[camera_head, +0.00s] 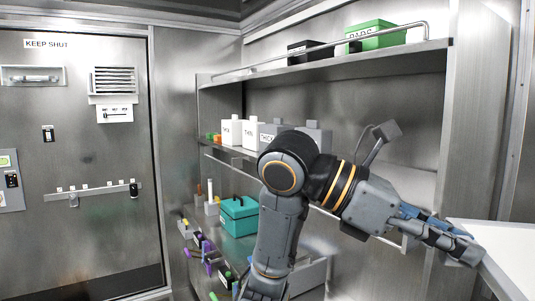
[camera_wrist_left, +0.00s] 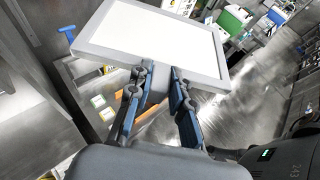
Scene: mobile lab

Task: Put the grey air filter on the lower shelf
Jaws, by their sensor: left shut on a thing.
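The grey air filter, a flat grey frame around a white panel, fills the upper part of the left wrist view (camera_wrist_left: 205,62) and shows at the right edge of the head view (camera_head: 505,258). My left gripper (camera_head: 465,246) is shut on its grey tab; both fingers show in the left wrist view (camera_wrist_left: 158,98). The filter is held in front of the shelf unit's right side. The lower shelf (camera_head: 213,147), below the top shelf, carries white and grey bottles. My left arm hides much of its right part. My right gripper is not in view.
The top shelf (camera_head: 335,69) has a rail, a black box (camera_head: 308,52) and a green box (camera_head: 372,36). A teal box (camera_head: 238,216) and small coloured items stand on the level underneath. Bottles (camera_head: 252,136) crowd the lower shelf's visible left part.

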